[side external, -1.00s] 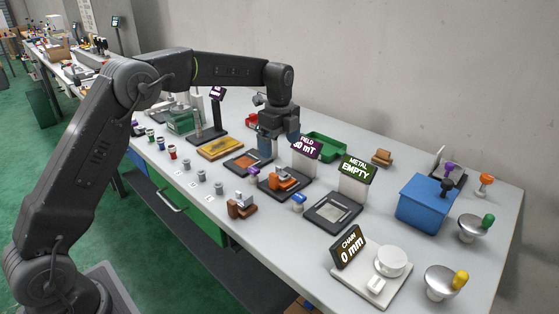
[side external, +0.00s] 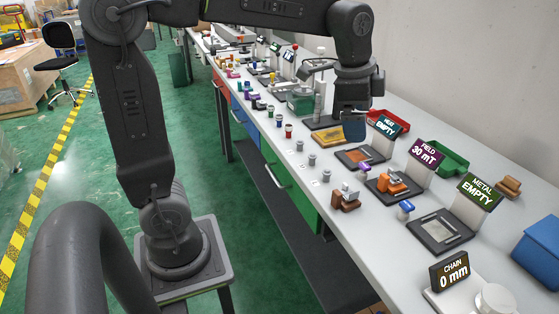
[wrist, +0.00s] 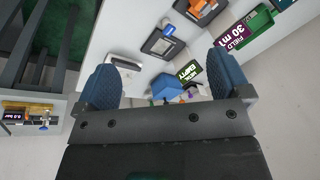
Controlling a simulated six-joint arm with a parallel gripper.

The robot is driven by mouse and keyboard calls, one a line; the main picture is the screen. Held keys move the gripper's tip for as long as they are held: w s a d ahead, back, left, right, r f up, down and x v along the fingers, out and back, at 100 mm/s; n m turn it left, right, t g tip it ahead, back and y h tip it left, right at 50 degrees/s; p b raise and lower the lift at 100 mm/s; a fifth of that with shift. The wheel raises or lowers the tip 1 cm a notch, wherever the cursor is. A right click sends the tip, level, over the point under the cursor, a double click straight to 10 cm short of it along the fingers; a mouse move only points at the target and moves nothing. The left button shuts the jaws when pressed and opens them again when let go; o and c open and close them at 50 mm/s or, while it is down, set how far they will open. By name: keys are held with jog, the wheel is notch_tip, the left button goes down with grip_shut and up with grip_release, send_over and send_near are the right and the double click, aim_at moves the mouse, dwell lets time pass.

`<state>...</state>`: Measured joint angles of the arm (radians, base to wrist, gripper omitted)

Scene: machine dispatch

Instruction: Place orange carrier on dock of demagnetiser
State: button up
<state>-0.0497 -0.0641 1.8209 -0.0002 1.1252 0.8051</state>
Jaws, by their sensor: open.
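The orange carrier (side external: 393,184) sits on the dark dock (side external: 409,196) in front of the sign reading FIELD 30 mT (side external: 427,153). A grey part stands on the carrier. In the wrist view the orange carrier (wrist: 204,10) shows at the top, cut by the frame edge, beside the FIELD sign (wrist: 236,38). My gripper (side external: 355,131) is raised above the bench, behind and left of the carrier and apart from it. In the wrist view my gripper (wrist: 166,84) has its blue fingers wide apart with nothing held. Whether the carrier is fully seated cannot be told.
Left of the carrier is a brown carrier (side external: 345,200). Nearby stand the METAL EMPTY sign (side external: 480,191), its dark pad (side external: 440,245), a blue-capped part (side external: 405,211) and a green tray (side external: 450,162). A blue bin (side external: 538,250) and CHAIN sign (side external: 449,272) are at right.

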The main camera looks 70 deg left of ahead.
jog(key=s+d+f+n+t, duration=0.1)
jog(key=s+n, duration=0.3)
jog(key=s, duration=0.4)
jog(key=s+d+f+n+t, duration=0.1)
jog(key=s+f+n, duration=0.3)
jog(key=s, duration=0.5)
jog(key=shift+n+t, duration=0.3)
